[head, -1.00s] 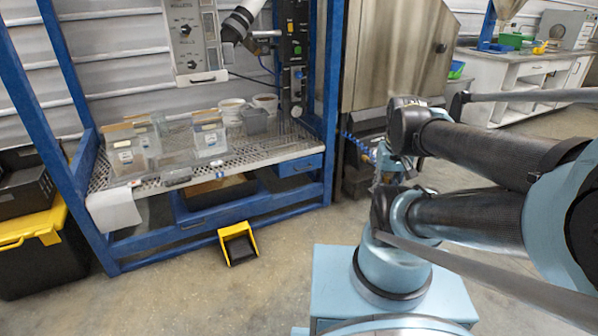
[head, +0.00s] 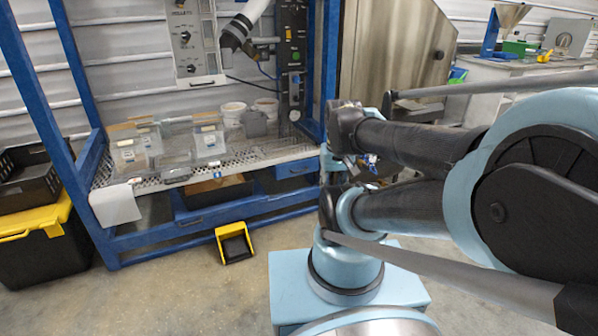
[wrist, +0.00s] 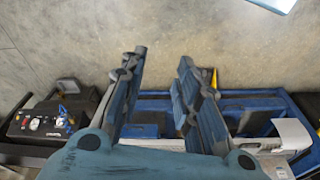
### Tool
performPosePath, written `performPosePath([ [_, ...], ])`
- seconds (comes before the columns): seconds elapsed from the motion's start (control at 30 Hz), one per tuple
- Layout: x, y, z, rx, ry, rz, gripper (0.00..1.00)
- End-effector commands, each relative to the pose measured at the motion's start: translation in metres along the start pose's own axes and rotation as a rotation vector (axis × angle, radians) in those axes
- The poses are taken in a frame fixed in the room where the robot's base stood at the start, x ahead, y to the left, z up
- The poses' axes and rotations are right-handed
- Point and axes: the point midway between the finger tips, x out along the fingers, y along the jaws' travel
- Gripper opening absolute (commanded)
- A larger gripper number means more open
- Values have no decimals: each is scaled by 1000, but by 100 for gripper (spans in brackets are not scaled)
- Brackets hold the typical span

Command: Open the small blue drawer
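The small blue drawer (head: 296,168) is under the right end of the perforated work shelf in the head view, and its front looks flush with the blue frame. My gripper (wrist: 160,68) is open in the wrist view, its two fingers apart with nothing between the tips. It points over the floor and the blue frame. In the head view my arm links hide most of the gripper, to the right of the drawer. The gripper looks apart from the drawer, but the distance is unclear. I cannot make out the drawer for certain in the wrist view.
Clear bags stand on the perforated shelf (head: 240,157), with white buckets (head: 233,112) behind. A dark bin (head: 215,190) sits beneath. A yellow pedal (head: 234,243) is on the floor in front. A yellow-and-black crate (head: 40,245) stands left. The floor between is clear.

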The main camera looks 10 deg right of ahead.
Motion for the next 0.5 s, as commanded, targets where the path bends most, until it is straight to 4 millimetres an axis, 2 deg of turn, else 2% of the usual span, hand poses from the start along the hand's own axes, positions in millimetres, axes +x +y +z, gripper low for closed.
performPosePath([
  [0.1,-8,0,5,4,11,0,30],
  [0.17,-11,0,1,13,12,-1,30],
  [0.37,-33,2,-38,87,9,-4,30],
  [0.5,-49,2,-76,157,8,-8,30],
])
